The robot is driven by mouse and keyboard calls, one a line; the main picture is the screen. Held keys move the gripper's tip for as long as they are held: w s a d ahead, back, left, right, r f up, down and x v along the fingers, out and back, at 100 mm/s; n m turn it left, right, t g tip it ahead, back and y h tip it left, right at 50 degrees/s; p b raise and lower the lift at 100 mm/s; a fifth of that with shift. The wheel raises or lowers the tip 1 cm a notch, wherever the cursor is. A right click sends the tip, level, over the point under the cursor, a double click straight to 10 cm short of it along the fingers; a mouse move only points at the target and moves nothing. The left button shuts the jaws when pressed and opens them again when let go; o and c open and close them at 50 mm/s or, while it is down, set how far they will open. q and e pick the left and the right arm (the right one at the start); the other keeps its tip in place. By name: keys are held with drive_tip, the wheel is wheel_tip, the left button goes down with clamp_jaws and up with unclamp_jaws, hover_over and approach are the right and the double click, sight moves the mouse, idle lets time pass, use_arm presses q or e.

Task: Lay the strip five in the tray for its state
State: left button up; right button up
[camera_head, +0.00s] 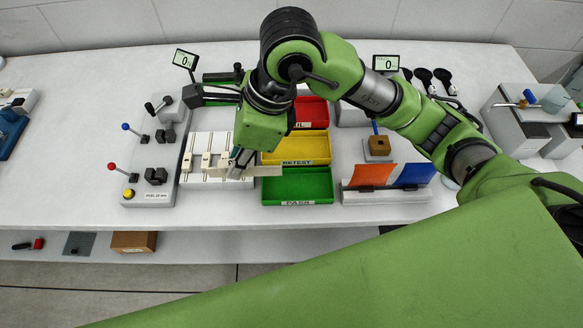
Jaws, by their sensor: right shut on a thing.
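My right gripper (239,167) reaches down over the table's middle from my green arm. It is shut on a pale flat strip (268,171), whose free end points right, across the gap between the yellow and green trays. I cannot read a number on it. The red tray (318,126) is at the back, partly hidden by my arm. The yellow tray marked RETEST (318,161) is in the middle, and the green tray marked PASS (325,201) is in front. Several pale strips (206,165) stand side by side in a white rack left of the gripper. My left gripper is not in view.
A grey lever panel (150,190) stands at the left. Small displays (185,60) (386,63) stand at the back. Orange (371,174) and blue (413,174) flaps sit on a grey holder right of the trays. A brown block (379,145) stands behind it.

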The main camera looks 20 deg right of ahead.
drive_tip(key=d+f+p, duration=0.1)
drive_tip(key=d+f, duration=0.1)
drive_tip(key=d, duration=0.1)
drive_tip(key=d+f+p, duration=0.1)
drive_tip(key=d+f, duration=0.2)
drive_tip(key=d, duration=0.1)
drive_tip(key=d+f+p, duration=0.1)
drive_tip(key=d+f, duration=0.2)
drive_tip(key=shift+w+d, duration=0.3)
drive_tip(key=shift+d, duration=0.05)
wheel_tip(320, 180, down, 3)
drive_tip(key=shift+d+p, duration=0.15)
drive_tip(key=shift+p, duration=0.65)
drive_tip(key=shift+f, duration=0.2)
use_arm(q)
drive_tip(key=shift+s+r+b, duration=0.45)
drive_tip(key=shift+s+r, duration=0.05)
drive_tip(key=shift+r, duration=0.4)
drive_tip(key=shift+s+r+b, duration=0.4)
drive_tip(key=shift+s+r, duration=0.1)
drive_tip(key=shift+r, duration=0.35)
use_arm(e)
drive_tip(key=shift+f, duration=0.6)
